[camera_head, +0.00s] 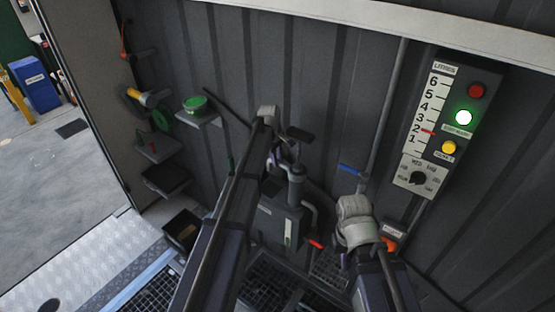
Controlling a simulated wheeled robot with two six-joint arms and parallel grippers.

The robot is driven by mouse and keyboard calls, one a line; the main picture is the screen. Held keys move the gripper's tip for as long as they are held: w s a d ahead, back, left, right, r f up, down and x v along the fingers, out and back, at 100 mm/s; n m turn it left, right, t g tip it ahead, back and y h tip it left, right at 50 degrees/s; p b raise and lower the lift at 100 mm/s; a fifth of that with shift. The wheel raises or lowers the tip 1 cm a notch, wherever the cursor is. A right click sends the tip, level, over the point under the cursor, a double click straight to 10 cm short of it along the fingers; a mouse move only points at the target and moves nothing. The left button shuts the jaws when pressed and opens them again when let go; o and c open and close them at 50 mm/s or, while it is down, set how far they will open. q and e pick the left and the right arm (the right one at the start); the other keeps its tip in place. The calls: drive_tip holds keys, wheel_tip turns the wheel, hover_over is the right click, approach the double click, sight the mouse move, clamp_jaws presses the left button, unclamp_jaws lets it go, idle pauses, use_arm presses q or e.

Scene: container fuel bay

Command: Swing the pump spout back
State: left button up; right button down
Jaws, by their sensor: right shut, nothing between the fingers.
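The grey hand pump (296,187) stands against the wall on a dark tank (278,222), with a black handle (300,134) on top. Its grey spout (312,212) curves out to the right and down. A red tip (315,243) shows just below the spout; I cannot tell whether it belongs to it. My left gripper (275,156) is just left of the pump's upper body, mostly hidden by my arm, so its fingers cannot be made out. My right gripper (355,210) is right of the spout, apart from it, and shut with nothing held.
A panel (441,125) with a litre scale, a lit green lamp and a black knob hangs on the right wall. A pipe (388,110) with a blue lever (350,170) runs beside it. Small shelves (158,148) line the left wall. Floor grates (265,285) lie below.

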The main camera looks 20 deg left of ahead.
use_arm(q)
clamp_jaws()
idle(0.9)
